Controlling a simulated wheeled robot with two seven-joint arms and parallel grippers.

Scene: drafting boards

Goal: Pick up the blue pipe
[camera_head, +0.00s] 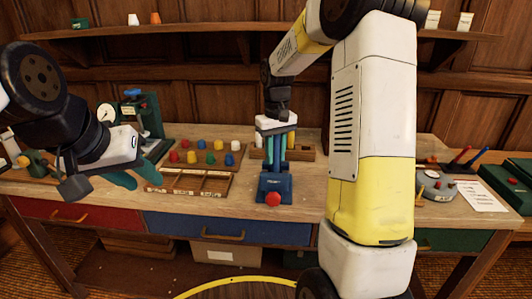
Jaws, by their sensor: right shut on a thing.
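My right gripper (276,158) points straight down over the middle of the bench, its two teal fingers close together. It is shut on the blue pipe (276,148), a narrow upright blue strip between the fingers, mostly hidden by them. The fingertips are just above or behind a blue stand with a red knob (273,199); I cannot tell whether the pipe touches it. My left gripper (136,175) is at the left of the bench, with its teal fingers apart and nothing seen between them.
A wooden rack (306,153) with pale and yellow upright pieces stands behind the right gripper. A divided wooden tray (188,194) and several coloured pegs (209,158) lie left of it. A green machine with a dial (148,112) stands behind my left arm. My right arm hides the bench's right-centre.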

